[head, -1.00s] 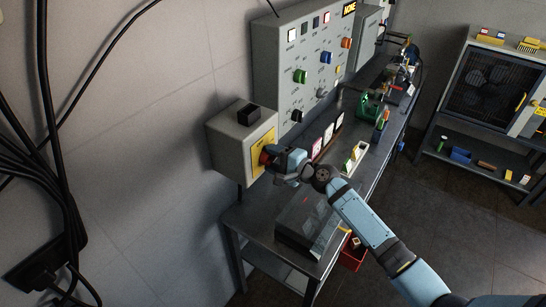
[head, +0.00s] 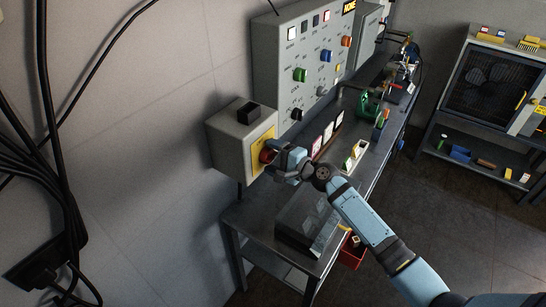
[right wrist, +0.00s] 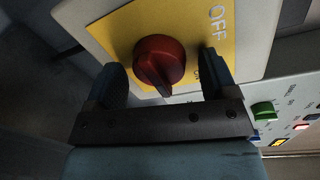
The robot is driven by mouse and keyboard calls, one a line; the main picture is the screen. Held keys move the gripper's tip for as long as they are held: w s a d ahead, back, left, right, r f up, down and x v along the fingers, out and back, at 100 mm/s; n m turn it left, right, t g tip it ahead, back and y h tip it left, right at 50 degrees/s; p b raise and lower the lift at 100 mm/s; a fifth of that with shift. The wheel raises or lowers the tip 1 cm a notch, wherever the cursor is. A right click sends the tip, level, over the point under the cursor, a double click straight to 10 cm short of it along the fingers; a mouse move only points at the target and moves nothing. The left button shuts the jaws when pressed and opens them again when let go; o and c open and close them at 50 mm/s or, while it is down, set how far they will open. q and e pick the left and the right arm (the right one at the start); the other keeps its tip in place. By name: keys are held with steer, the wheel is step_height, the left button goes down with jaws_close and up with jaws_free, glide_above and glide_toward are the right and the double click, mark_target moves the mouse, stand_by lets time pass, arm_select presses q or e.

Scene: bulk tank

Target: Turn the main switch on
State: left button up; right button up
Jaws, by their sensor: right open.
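The main switch is a red rotary knob (right wrist: 160,62) on a yellow plate (right wrist: 205,28) marked OFF, with another label partly hidden behind a finger. In the right wrist view its ridge points down and slightly right. In the head view the knob (head: 266,156) is on the front of a grey box (head: 232,148) on the wall. My right gripper (right wrist: 163,78) is open, with one finger on each side of the knob; I cannot tell whether either touches it. It also shows in the head view (head: 278,157), in front of the box. My left gripper is not in view.
A grey control panel (head: 268,65) with coloured buttons and knobs stands right of the box. Below runs a metal bench (head: 247,222) with a clear-lidded case (head: 308,222) and small items. Black cables (head: 45,120) hang at left. The floor on the right is mostly clear.

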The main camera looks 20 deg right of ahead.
steer(key=b+v, duration=0.2)
steer(key=v, duration=1.1)
steer(key=shift+s+d, duration=0.3)
steer(key=s+a+f+n+h+p, duration=0.2)
steer(key=s+f+n, duration=0.3)
steer(key=s, duration=0.3)
steer(key=s+a+f+n+g+h+p, duration=0.1)
steer(key=s+a+f+n+h, duration=0.1)
steer(key=s+f+n, duration=0.3)
steer(key=s+a+f+n+g+h+p, duration=0.1)
steer(key=s+a+f+n+h+p, duration=0.1)
steer(key=s, duration=0.9)
step_height(320, 180, down, 4)
steer(key=a+n+h, duration=0.1)
steer(key=a+n, duration=0.1)
steer(key=n, duration=0.2)
steer(key=shift+a+r+p, duration=0.15)
steer(key=shift+r+p, duration=0.05)
steer(key=shift+p, duration=0.15)
